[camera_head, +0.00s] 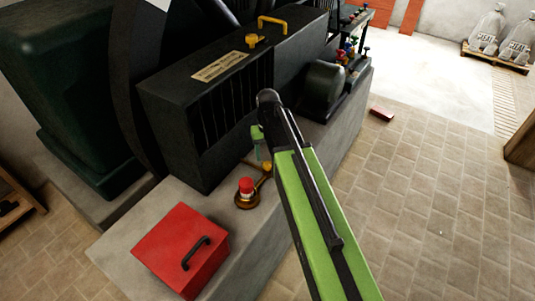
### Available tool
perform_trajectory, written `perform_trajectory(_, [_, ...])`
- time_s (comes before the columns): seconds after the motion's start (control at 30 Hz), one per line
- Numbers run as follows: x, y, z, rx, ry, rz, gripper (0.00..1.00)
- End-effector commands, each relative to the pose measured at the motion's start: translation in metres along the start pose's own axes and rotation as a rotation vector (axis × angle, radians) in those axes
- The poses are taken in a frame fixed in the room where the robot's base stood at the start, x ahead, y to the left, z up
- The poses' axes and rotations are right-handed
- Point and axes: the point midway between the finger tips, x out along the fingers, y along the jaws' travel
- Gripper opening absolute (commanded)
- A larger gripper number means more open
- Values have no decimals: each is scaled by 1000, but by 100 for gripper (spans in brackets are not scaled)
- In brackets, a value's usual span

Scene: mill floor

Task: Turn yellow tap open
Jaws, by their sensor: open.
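A row of small coloured taps (345,52) stands by the far end of the dark machine, with red and blue heads showing. They are too small to tell which is yellow or how it is turned. A small yellow fitting (253,40) sits on top of the black housing, and I cannot tell whether it is a tap. My green and black arm rises from the bottom across the plinth, to the right of a brass fitting with a red cap (246,188).
A red box with a black handle (182,250) stands on the plinth's near end. The black housing (210,100) has a yellow handle (272,23) on top. A dark cylinder (323,84) stands right of it. The brick floor (430,180) at right is mostly clear, with a small red block (381,113).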

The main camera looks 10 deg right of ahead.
Motion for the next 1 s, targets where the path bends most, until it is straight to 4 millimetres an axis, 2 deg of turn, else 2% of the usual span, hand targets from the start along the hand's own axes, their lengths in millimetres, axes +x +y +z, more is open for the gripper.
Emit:
perform_trajectory(0.03, [-25,0,0,0,0,0,55])
perform_trajectory(0.4, [-107,0,0,-1,-1,0,55])
perform_trajectory(0.5, [-122,0,0,-1,-1,0,55])
perform_trajectory(0.6, [-128,0,0,-1,-1,-1,55])
perform_trajectory(0.9, [-126,0,1,0,-1,0,55])
perform_trajectory(0.97, [-126,0,7,0,-1,0,55])
perform_trajectory(1.0, [-126,0,17,0,-1,0,55])
